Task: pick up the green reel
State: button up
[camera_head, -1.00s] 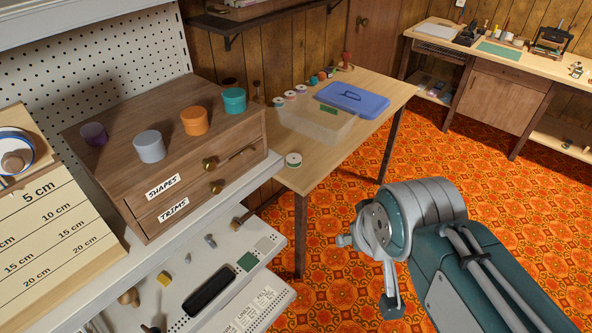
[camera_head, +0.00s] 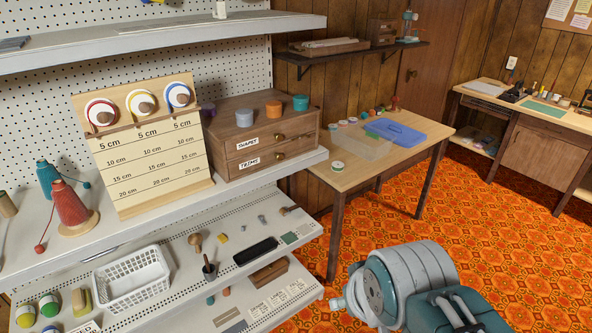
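A small white-rimmed reel with a green band (camera_head: 338,166) stands on the near left corner of the wooden table (camera_head: 364,179). It is apart from the clear box (camera_head: 362,147) behind it. A green piece (camera_head: 371,134) also shows at that box, too small to make out. My arm shows at the bottom right, in front of and below the table.
A blue lid (camera_head: 394,134) and several small spools lie at the back of the table. A drawer cabinet (camera_head: 262,136) stands on the white shelf left of the table. A white basket (camera_head: 132,279) is lower left. The patterned floor (camera_head: 490,240) right of the table is clear.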

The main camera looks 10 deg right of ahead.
aim_at(337, 165)
jog(key=i+l+u, duration=0.25)
jog(key=l+u, duration=0.2)
jog(key=i+l+u, duration=0.2)
jog(key=l+u, duration=0.25)
jog(key=i+l, duration=0.15)
jog(key=l, duration=0.25)
jog(key=i+l, duration=0.1)
jog(key=l, duration=0.35)
jog(key=i+l, duration=0.15)
jog(key=l, duration=0.25)
jog(key=i+l, duration=0.15)
jog(key=l, duration=0.3)
jog(key=i+l, duration=0.15)
jog(key=l, duration=0.25)
jog(key=i+l, duration=0.1)
jog(key=l, duration=0.35)
jog(key=i+l, duration=0.15)
jog(key=l, duration=0.25)
jog(key=i+l, duration=0.15)
jog(key=l, duration=0.25)
